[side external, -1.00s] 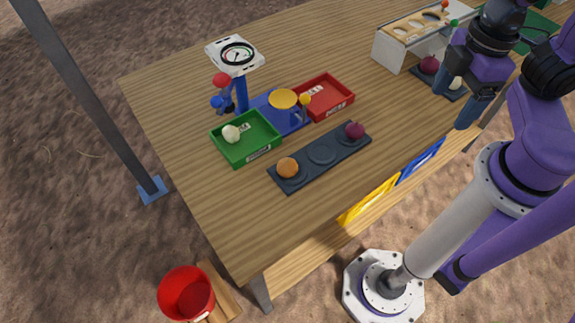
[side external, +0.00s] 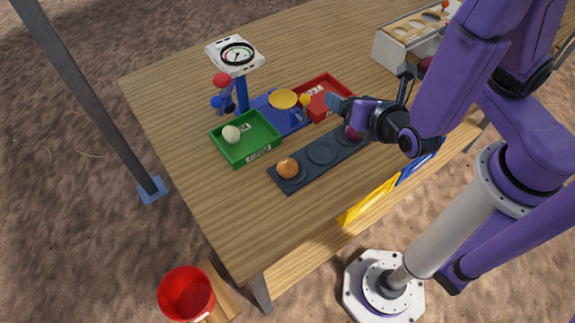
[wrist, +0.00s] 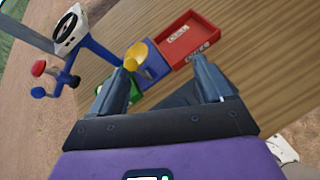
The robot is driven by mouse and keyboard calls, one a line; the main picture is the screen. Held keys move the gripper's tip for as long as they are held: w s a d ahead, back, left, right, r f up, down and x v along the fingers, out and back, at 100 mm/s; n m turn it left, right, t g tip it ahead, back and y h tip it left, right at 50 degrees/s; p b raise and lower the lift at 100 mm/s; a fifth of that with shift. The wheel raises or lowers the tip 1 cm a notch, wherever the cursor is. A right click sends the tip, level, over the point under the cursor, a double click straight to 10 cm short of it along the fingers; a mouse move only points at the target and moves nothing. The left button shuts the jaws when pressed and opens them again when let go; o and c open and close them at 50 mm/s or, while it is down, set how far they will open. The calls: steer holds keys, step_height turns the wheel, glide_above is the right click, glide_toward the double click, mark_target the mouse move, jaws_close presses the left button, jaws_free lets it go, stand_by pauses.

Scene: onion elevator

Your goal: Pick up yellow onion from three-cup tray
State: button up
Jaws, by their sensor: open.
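The yellow onion (side external: 288,168), orange-brown and round, sits in the left cup of the dark three-cup tray (side external: 322,153). The middle cup is empty. A dark red onion (side external: 351,132) sits in the right cup, partly hidden behind my gripper. My gripper (side external: 338,106) is over the right end of the tray, apart from the yellow onion. In the wrist view my gripper (wrist: 162,88) is open with nothing between its fingers. The yellow onion does not show in the wrist view.
A green bin (side external: 262,151) holds a white onion (side external: 231,134). A red bin (side external: 337,88) is empty. A red bucket (side external: 187,292) is on the ground.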

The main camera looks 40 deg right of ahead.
steer(key=a+f+n+t+y, duration=0.1)
steer(key=a+f+n+y, duration=0.25)
steer(key=a+n, duration=0.2)
steer(key=n+g+y, duration=0.2)
steer(key=n+y, duration=0.2)
steer(key=n, duration=0.2)
glide_toward(293, 167)
steer(key=x, duration=0.2)
steer(key=shift+w+d+f+m, duration=0.15)
steer(key=shift+w+m, duration=0.1)
steer(key=shift+w, duration=0.15)
steer(key=shift+f, duration=0.25)
steer(key=shift+y, duration=0.25)
steer(key=x, duration=0.7)
steer(key=c, duration=1.1)
